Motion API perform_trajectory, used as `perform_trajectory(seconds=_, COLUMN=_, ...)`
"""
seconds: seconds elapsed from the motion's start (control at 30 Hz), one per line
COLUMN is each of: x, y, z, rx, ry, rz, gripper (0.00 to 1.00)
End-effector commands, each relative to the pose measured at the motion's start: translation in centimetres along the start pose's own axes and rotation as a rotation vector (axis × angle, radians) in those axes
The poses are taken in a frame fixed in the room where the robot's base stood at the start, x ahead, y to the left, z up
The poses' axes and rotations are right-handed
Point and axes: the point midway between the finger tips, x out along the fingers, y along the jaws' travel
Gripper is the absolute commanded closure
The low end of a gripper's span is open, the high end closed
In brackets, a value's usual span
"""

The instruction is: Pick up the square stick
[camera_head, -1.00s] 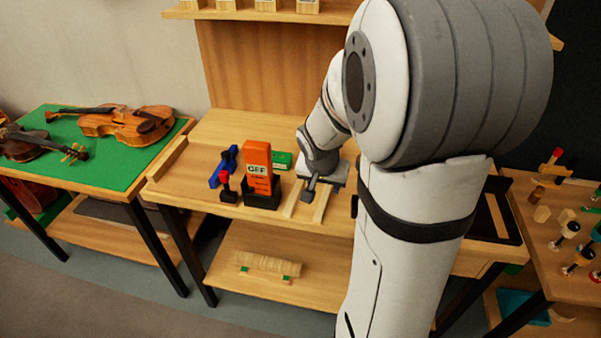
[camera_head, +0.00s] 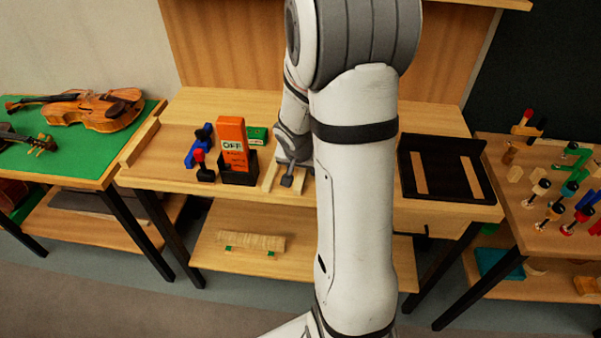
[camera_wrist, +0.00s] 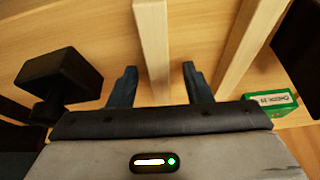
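Two pale wooden sticks lie side by side on the bench. In the wrist view one stick (camera_wrist: 151,45) runs between my gripper's fingers, and a second stick (camera_wrist: 247,45) lies to the right, outside them. I cannot tell from shape which is the square one. My gripper (camera_wrist: 159,68) is open, with one dark finger on each side of the first stick and gaps showing. In the head view my gripper (camera_head: 289,179) is low over the bench, between the left stick (camera_head: 270,177) and the right stick (camera_head: 299,190), which my arm partly hides.
An orange box (camera_head: 232,140) in a black holder, a red-topped tool (camera_head: 203,167), a blue tool (camera_head: 197,147) and a green box (camera_head: 257,134) stand left of my gripper. The green box also shows in the wrist view (camera_wrist: 270,103). A black block (camera_wrist: 60,72) is close left there. A black tray (camera_head: 446,174) lies right.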

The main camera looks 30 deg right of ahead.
Motion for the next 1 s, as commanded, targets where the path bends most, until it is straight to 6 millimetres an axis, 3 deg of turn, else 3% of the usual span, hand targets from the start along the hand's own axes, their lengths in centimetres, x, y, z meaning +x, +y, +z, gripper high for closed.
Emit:
perform_trajectory(seconds=0.53, x=0.0, y=-0.1, z=0.0, rx=-0.001, ry=0.0, rz=0.0, gripper=1.0)
perform_trajectory(seconds=0.83, x=-0.5, y=-0.1, z=-0.2, rx=-0.001, ry=0.002, rz=-0.001, gripper=1.0)
perform_trajectory(seconds=1.0, x=-3.1, y=-0.1, z=-1.3, rx=0.0, ry=0.004, rz=-0.003, gripper=1.0)
